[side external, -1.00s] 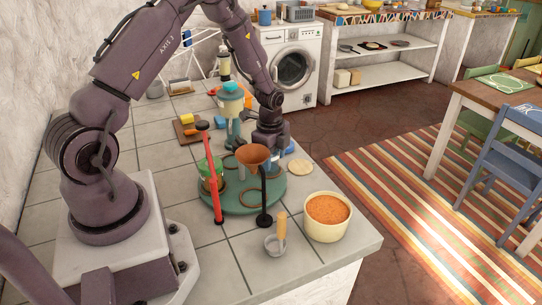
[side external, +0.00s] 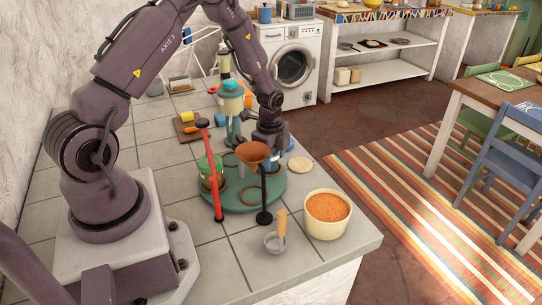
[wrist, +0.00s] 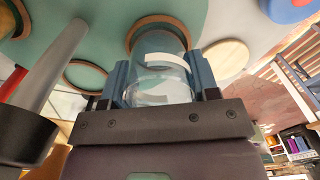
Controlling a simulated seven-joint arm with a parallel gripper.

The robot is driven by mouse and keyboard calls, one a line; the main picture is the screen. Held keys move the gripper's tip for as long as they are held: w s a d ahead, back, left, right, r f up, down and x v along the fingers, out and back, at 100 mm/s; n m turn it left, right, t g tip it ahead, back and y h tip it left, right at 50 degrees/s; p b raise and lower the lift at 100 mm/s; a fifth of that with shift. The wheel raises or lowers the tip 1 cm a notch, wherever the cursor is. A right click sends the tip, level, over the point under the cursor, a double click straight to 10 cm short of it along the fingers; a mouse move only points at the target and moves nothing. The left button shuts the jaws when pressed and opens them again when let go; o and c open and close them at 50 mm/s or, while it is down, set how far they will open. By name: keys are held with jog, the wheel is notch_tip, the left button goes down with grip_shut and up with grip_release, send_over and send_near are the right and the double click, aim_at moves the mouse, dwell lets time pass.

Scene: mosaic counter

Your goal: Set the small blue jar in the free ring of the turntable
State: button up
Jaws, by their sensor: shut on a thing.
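My gripper (wrist: 160,74) is shut on a small clear, bluish glass jar (wrist: 160,88), with a blue finger on each side. In the wrist view, the jar's far end overlaps a brown ring (wrist: 146,24) on the green turntable (wrist: 112,35). I cannot tell whether it touches the turntable. In the side view, the turntable (side external: 232,207) has several rings, and my gripper is at its far side, largely hidden behind the funnel. An empty-looking ring (wrist: 68,80) lies left of the jar in the wrist view. A green jar (side external: 206,168) stands at the turntable's left.
A wooden disc (side external: 301,164) lies right.

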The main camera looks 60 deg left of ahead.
jog(key=shift+f, duration=0.15)
dwell(0.4)
jog(key=o, duration=1.1)
jog(key=shift+c, duration=0.2)
notch_tip(320, 180, up, 7)
dwell(0.4)
